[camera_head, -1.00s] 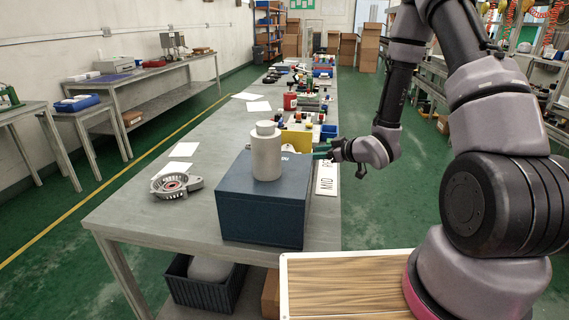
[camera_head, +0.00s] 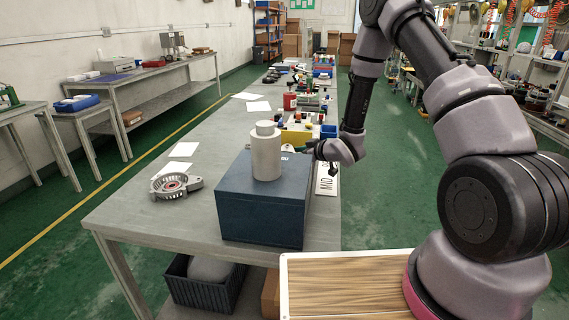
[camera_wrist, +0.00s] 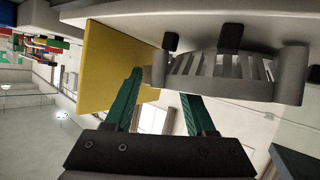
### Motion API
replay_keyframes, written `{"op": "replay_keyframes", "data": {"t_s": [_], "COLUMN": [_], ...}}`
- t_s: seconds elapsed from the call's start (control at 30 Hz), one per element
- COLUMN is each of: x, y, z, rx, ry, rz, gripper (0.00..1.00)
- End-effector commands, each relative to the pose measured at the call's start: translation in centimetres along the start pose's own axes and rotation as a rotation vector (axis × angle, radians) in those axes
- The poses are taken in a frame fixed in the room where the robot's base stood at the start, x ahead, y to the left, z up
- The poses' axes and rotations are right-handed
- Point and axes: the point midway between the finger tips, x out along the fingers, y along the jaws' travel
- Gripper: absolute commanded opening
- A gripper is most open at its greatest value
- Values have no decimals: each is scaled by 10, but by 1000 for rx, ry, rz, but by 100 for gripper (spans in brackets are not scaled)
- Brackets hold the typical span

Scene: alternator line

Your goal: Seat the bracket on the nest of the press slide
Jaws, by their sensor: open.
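In the wrist view a grey, slotted bracket (camera_wrist: 230,78) shows close up, beside small black blocks (camera_wrist: 230,38) at a pale surface. I cannot tell whether it is fully down on them. A yellow plate (camera_wrist: 110,65) stands beside it. My gripper (camera_wrist: 160,86) has its two green fingers apart, with nothing visibly held; the fingertips are near the yellow plate and the bracket's near end. In the head view my gripper (camera_head: 313,147) is just behind the blue box (camera_head: 262,215), which hides this bracket and most of the press slide.
A second, similar grey housing (camera_head: 176,186) lies on the table at the left. Small coloured parts and blue bins (camera_head: 328,131) lie further back. The left of the table holds white sheets (camera_head: 184,149) and free room.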

Motion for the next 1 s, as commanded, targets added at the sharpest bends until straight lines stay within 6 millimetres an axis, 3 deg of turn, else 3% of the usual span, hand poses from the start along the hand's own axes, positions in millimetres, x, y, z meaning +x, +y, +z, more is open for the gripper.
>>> {"op": "replay_keyframes", "data": {"t_s": [0.1,0.23,0.27,1.0], "x": [0,0,0,0], "y": [0,0,0,0], "z": [0,0,0,-1], "rx": [0,0,0,0], "ry": [0,1,1,2], "rz": [0,0,0,0], "gripper": [56,6,0,0]}}
